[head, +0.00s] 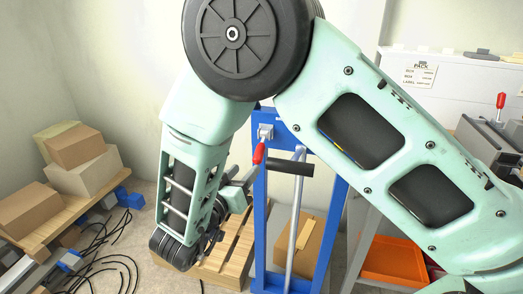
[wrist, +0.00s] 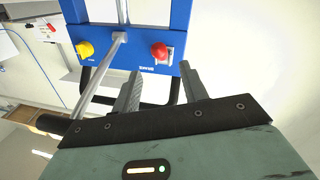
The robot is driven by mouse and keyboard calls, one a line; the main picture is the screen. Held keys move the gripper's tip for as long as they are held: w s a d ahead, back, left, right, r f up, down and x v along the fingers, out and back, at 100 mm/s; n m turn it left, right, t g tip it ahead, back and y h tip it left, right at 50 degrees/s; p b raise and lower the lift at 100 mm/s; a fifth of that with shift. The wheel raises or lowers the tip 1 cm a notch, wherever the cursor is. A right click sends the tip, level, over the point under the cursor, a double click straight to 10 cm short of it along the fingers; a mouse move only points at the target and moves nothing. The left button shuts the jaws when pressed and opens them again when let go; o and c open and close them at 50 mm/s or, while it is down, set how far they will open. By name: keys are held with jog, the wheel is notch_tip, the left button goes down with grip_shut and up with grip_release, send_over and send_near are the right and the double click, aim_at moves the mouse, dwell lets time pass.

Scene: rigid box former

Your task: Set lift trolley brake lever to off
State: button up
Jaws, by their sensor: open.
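The blue lift trolley (head: 259,215) stands in the middle of the head view, with a brake lever (head: 260,153) that has a red grip tilted beside a pale bracket on its upper crossbar. In the wrist view the blue panel (wrist: 140,58) carries the lever's red end (wrist: 159,50) on a light plate, with small lettering beside it. My gripper (wrist: 161,70) is open, its two dark fingers pointing at the panel on either side of the red end's line. The red end appears just past the fingertips. In the head view my gripper (head: 248,178) is just below and left of the lever, partly hidden by my arm.
A grey rod (head: 295,220) with a black crossbar handle (head: 290,168) rises close right of my gripper. A yellow knob (wrist: 85,50) sits left on the panel. Boxes on a pallet (head: 90,165) stand left, with black cables (head: 105,255) on the floor. An orange bin (head: 393,262) is right.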

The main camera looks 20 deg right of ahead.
aim_at(262, 151)
jog(key=p+x, duration=0.1)
jog(key=x, duration=0.9)
jog(key=shift+w+d, duration=0.25)
grip_shut()
